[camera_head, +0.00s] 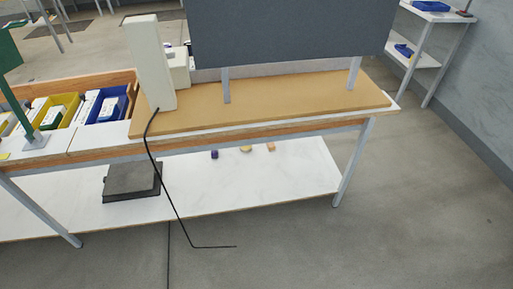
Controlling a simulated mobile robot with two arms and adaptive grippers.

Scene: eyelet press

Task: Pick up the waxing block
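Several small items lie on the white lower shelf (270,185) under the bench: a dark blue-purple piece (214,154), a yellowish piece (246,149) partly cut off by the bench edge, and an orange-brown block (270,147). They are too small to tell which, if any, is the waxing block. Neither of my grippers is in view.
A tan-topped bench (300,98) carries a cream press (150,65) and a dark panel (290,30). A black pedal (132,181) sits on the lower shelf, with a cable (170,195) hanging in front. Yellow (68,104) and blue bins (122,107) stand left. Floor in front is clear.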

